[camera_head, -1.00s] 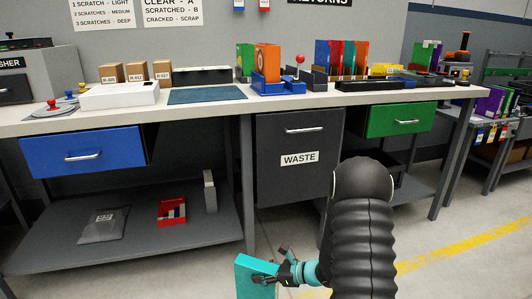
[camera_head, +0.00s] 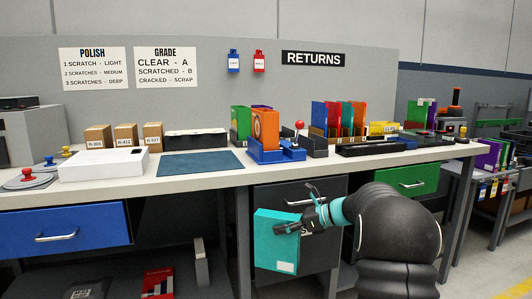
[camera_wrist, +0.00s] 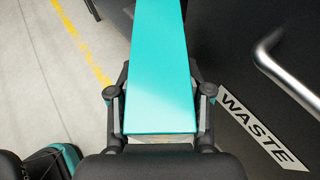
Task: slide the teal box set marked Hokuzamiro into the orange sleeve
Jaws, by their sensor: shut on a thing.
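The teal box set (camera_head: 276,243) is held upright, slightly tilted, in front of the dark waste drawer, below the bench top. My gripper (camera_head: 306,218) is shut on it from the right side. In the wrist view the teal box (camera_wrist: 160,75) runs away between the two fingers, one on each side. A small white label shows near its lower corner; the writing cannot be read. The orange sleeve (camera_head: 265,130) stands on the bench in a blue holder (camera_head: 267,154), above and behind the box. It has a round mark on its face.
A blue mat (camera_head: 201,164) lies on the bench left of the holder. A red-knobbed lever (camera_head: 299,126) stands close to the sleeve's right. The bench front edge and the waste drawer handle (camera_wrist: 285,75) are near my gripper.

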